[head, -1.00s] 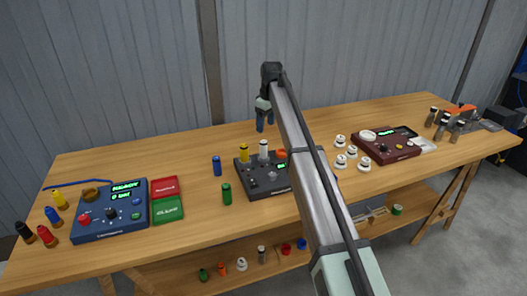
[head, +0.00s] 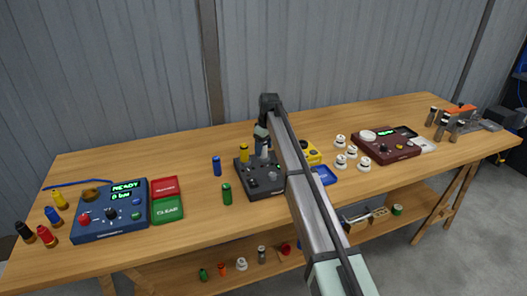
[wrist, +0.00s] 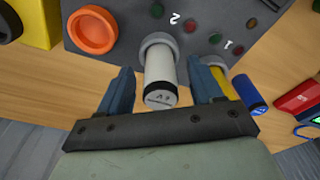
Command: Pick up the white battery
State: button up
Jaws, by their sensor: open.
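The white battery (wrist: 160,78) stands upright in a socket of the dark grey charger box (wrist: 205,20), beside the marking 2. In the head view the white battery (head: 265,153) is partly covered by my gripper (head: 261,136), which is low over the charger box (head: 262,184). In the wrist view my gripper (wrist: 162,82) is open, with one blue-grey finger on each side of the battery. A gap shows between each finger and the battery, so it is not clamped.
A yellow battery (head: 244,154) stands in the charger close to the white one. A blue battery (head: 217,166) and a green battery (head: 227,194) stand on the table to the left. A yellow box (head: 313,152) stands to the right.

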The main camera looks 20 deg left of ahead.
jog(key=shift+a+f, duration=0.1)
jog(key=shift+f, duration=0.6)
jog(key=c, duration=1.2)
